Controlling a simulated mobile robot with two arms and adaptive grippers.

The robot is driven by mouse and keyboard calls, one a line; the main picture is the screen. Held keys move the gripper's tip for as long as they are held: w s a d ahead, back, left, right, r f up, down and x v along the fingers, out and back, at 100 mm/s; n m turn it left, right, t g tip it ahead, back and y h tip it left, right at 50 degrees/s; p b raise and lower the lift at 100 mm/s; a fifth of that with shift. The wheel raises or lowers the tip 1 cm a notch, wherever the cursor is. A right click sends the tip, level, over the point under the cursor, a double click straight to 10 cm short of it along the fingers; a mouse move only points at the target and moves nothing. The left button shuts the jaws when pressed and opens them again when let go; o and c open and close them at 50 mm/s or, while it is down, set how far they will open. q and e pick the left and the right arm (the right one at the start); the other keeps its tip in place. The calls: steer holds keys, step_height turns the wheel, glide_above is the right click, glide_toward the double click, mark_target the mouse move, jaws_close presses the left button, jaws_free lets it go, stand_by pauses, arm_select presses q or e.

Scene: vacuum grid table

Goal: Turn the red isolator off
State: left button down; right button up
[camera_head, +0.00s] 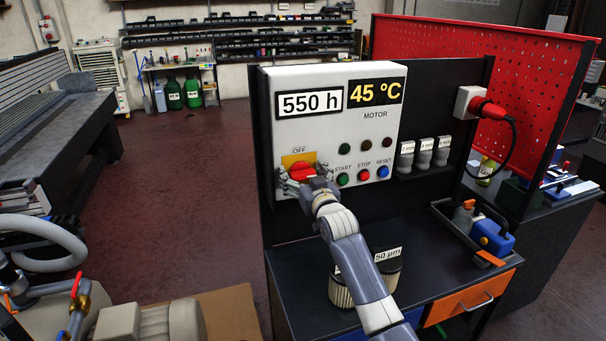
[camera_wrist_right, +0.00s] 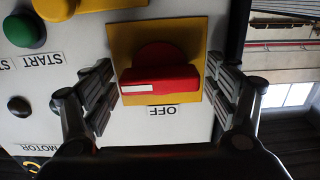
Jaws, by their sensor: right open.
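The red isolator (camera_head: 302,170) is a rotary switch on a yellow plate at the lower left of the white motor control box (camera_head: 345,98). In the right wrist view the isolator (camera_wrist_right: 160,78) shows upside down, its grip bar lying crosswise with a white mark on one half. The OFF label (camera_wrist_right: 162,111) is on the box beside the plate. My right gripper (camera_head: 304,178) is open at the isolator, and in the wrist view its two fingers (camera_wrist_right: 160,88) stand on either side of the bar, with gaps visible. My left gripper is not in view.
Green START (camera_head: 343,179), red STOP (camera_head: 363,175) and blue RESET (camera_head: 383,171) buttons sit close right of the isolator. A red plug (camera_head: 488,108) with cable is farther right. Filters (camera_head: 341,291) and a tool tray (camera_head: 470,235) stand on the cabinet below.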

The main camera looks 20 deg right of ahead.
steer(key=c, duration=1.1)
steer(key=shift+n, duration=0.3)
steer(key=n, duration=0.4)
steer(key=shift+n, duration=0.3)
steer(key=n+p, duration=0.1)
steer(key=n, duration=0.3)
steer(key=shift+a+f, duration=0.15)
steer(key=n, duration=0.5)
steer(key=shift+f+n+p, duration=0.15)
steer(key=shift+n+p, duration=0.35)
steer(key=shift+n, duration=1.3)
steer(key=o, duration=1.1)
